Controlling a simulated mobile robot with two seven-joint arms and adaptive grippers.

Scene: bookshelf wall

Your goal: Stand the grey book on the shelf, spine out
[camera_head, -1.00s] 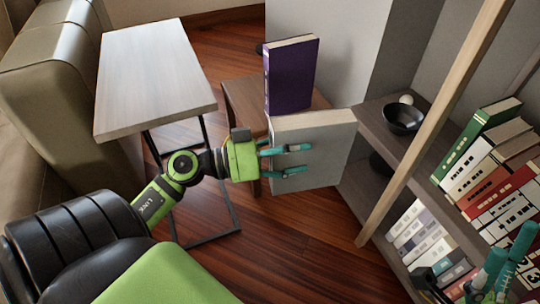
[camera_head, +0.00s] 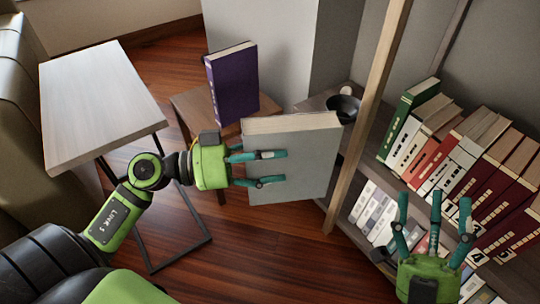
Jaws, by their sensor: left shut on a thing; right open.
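The grey book (camera_head: 305,160) is held upright in the air, its pale page edge along the top and its broad cover facing me. My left gripper (camera_head: 268,168) is shut on the grey book, with its teal fingers across the cover near the left edge. The shelf (camera_head: 373,178) stands at the right, with a row of books on its upper board, apart from the held book. My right gripper (camera_head: 420,215) is open and empty at the lower right, in front of the shelf, its fingers pointing up. The grey book's far side is hidden.
A purple book (camera_head: 233,84) stands on a small wooden table (camera_head: 190,104) behind the held book. A dark bowl (camera_head: 343,108) sits on the shelf's left part. A wooden post (camera_head: 368,110) rises at the shelf front. A white-topped side table (camera_head: 100,100) is at the left.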

